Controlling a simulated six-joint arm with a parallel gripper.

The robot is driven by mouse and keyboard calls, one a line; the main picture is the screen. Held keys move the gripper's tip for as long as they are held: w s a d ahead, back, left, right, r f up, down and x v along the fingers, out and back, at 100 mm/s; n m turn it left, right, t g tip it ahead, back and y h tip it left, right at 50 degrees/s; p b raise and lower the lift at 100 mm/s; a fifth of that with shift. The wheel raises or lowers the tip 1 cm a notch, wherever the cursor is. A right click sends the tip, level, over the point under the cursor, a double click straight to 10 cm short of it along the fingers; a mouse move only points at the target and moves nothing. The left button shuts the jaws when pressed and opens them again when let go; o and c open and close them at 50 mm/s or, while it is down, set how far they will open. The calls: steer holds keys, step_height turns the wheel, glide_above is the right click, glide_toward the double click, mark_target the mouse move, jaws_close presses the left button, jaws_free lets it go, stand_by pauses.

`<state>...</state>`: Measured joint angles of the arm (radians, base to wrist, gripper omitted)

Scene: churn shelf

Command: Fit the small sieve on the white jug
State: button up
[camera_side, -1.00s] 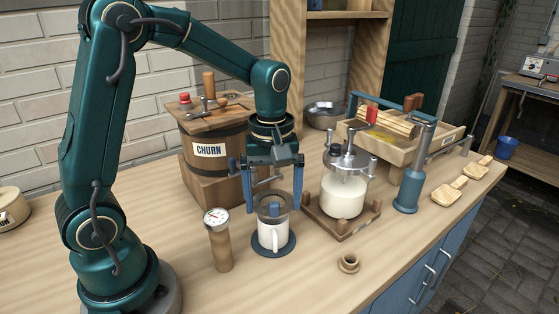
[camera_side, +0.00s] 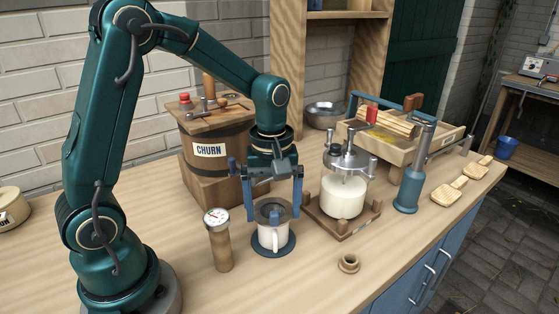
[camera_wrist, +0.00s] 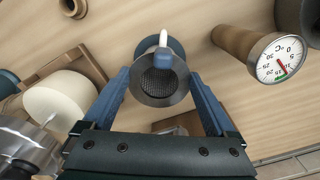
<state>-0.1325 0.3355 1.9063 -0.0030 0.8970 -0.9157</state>
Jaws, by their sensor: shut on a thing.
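The white jug (camera_side: 273,239) stands upright on a round blue mat (camera_side: 263,252) near the bench's middle. The small sieve (camera_side: 262,207), grey with a blue part, sits at the jug's mouth, its rim level with or just above the jug's rim. In the wrist view the sieve's dark mesh (camera_wrist: 158,83) faces me, over the jug, whose white handle (camera_wrist: 163,38) shows beyond it. My gripper (camera_side: 273,203) points down with its blue fingers on either side of the sieve, shut on it. I cannot tell whether the sieve rests fully on the jug.
A dial thermometer (camera_side: 217,220) on a brown stem stands close left of the jug. A glass churn (camera_side: 343,195) in a wooden stand is close right. The wooden churn barrel (camera_side: 212,152) is behind. A small brown ring (camera_side: 348,263) lies at front right.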

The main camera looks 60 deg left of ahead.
steer(key=shift+f, duration=0.3)
steer(key=shift+r, duration=0.1)
steer(key=o, duration=1)
steer(key=shift+r, duration=4)
